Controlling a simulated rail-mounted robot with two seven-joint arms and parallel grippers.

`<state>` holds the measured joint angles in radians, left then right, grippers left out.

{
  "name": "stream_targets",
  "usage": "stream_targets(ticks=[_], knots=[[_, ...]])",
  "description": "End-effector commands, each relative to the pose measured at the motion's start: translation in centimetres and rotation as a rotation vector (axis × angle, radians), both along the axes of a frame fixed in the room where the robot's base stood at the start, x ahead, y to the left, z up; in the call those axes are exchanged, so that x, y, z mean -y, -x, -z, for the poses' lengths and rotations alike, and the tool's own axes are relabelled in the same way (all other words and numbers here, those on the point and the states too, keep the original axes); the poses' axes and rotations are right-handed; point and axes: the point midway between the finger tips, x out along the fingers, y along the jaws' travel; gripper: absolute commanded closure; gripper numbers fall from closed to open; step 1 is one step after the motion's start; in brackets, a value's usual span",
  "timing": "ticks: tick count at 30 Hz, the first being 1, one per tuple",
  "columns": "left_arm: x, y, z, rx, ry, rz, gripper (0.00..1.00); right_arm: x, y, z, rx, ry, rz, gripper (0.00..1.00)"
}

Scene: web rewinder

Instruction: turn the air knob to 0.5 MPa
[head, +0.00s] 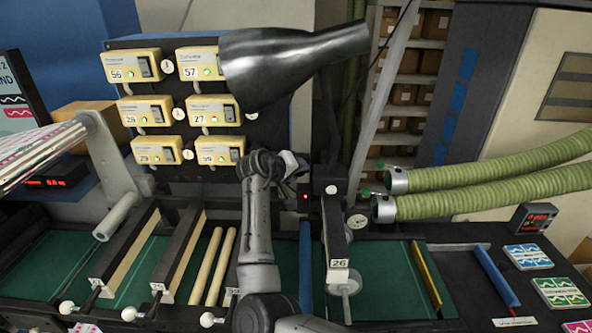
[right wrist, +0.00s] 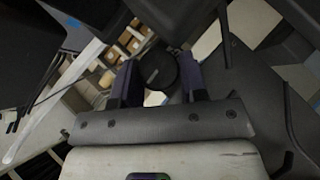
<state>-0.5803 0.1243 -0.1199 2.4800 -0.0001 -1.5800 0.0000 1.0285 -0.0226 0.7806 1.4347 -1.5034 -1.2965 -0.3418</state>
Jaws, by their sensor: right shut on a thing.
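My right gripper (head: 297,168) is at the end of the grey arm rising from the bottom middle of the head view, beside a dark upright unit. In the right wrist view the jaws of the right gripper (right wrist: 156,82) are closed around a round black knob (right wrist: 158,70), one dark finger on each side. The knob is hidden behind my gripper in the head view. A small round white pressure gauge (head: 358,220) is right of the gripper; its needle is too small to read. My left gripper is in neither view.
A panel of yellow control boxes (head: 135,66) stands behind on the left. A large metal nozzle (head: 290,65) hangs above my gripper. An arm marked 26 (head: 335,240) stands close on the right, with green hoses (head: 500,170) beyond. Wooden rollers (head: 205,265) lie left of my arm.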

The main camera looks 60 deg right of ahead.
Motion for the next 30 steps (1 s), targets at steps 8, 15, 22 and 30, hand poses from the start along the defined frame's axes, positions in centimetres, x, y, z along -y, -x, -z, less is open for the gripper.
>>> stream_targets(ticks=[8,15,22,30], knots=[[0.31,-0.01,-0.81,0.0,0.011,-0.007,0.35,0.08,0.16,-0.34,0.158,-0.091,0.002,0.84],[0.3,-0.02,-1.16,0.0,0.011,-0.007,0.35,0.12,0.2,-0.34,0.24,-0.138,0.001,0.84],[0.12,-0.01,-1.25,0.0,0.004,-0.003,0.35,0.13,0.22,-0.3,0.27,-0.157,0.001,0.84],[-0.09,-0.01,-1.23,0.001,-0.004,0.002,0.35,0.14,0.23,-0.28,0.273,-0.157,0.002,0.84]])
